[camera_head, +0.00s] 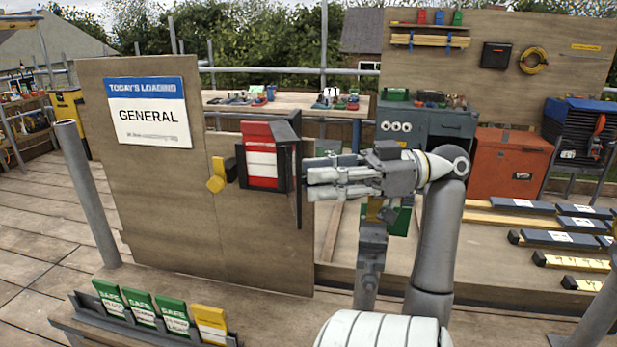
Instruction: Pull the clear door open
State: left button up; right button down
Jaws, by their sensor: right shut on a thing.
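The clear door (297,150) is a dark-edged panel seen nearly edge-on. It stands out from the right side of a small dark holder (244,168) on the wooden board. A red and white card (262,160) shows in the holder, uncovered on its front. My right gripper (309,181) comes from the right and is shut at the door's outer side. Its fingers hide the exact point of grip. My left gripper is not in view.
A yellow latch-like piece (216,176) sits left of the holder. A "GENERAL" sign (150,112) is on the board (150,220). A rack (150,322) with green and yellow cards stands in front. A grey pole (88,195) rises at left. An orange chest (508,168) stands behind, right.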

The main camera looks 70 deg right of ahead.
jog(key=shift+d+r, duration=0.1)
jog(key=shift+r, duration=0.05)
jog(key=c, duration=1.5)
grip_release()
jog(key=shift+c, duration=0.2)
jog(key=v, duration=1.2)
jog(key=shift+c, duration=0.4)
